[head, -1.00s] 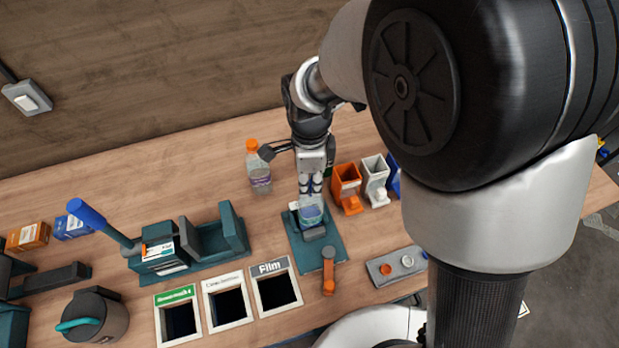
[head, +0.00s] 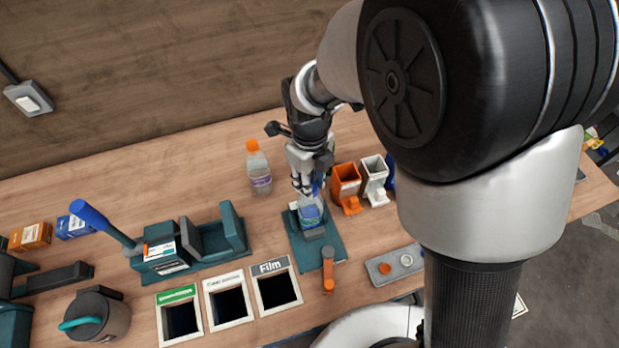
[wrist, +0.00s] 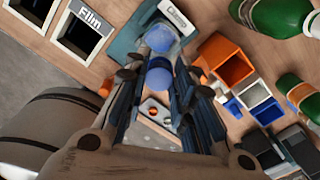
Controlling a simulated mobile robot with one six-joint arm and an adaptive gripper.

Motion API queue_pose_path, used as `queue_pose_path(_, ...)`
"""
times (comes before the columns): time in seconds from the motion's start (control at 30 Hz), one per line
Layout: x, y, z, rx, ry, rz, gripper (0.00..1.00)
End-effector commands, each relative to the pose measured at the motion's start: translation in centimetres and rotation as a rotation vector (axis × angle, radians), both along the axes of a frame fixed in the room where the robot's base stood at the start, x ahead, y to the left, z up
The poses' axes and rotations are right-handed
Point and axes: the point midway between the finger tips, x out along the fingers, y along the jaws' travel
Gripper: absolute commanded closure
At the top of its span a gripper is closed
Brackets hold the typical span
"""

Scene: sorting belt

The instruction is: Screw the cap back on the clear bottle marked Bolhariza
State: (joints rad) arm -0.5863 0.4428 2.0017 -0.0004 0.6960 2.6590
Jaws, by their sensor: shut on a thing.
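A clear bottle with a blue label (head: 311,217) stands in the teal clamp fixture (head: 331,250). Its marking is too small to read. In the wrist view the bottle (wrist: 160,38) shows as a pale blue round shape beyond the fingers, by the fixture's plate (wrist: 124,42). My gripper (head: 310,190) is right above the bottle, fingers pointing down. In the wrist view my gripper (wrist: 158,80) is shut on a blue cap (wrist: 158,78). I cannot tell whether the cap touches the bottle's neck.
Another bottle with an orange cap (head: 260,172) stands behind to the left. Orange (head: 346,181) and white (head: 374,178) bins stand close on the right. A grey tray (head: 394,266) with caps lies front right. Framed openings, one marked Film (head: 275,285), are front left.

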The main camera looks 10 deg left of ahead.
Motion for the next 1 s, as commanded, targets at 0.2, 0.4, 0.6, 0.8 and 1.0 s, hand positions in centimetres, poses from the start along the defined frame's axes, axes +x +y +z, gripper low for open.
queue_pose_path(0.2, -0.31, -0.21, -0.24, -0.006, 0.009, -0.075, 0.99)
queue_pose_path(0.4, -0.3, -0.19, -0.23, -0.006, 0.009, -0.072, 0.71)
queue_pose_path(0.6, -0.16, -0.09, -0.13, -0.003, 0.005, -0.071, 0.58)
queue_pose_path(0.8, -0.1, -0.05, -0.07, -0.002, 0.002, -0.071, 0.53)
queue_pose_path(1.0, -0.04, -0.01, 0.1, 0.0, 0.001, -0.07, 0.53)
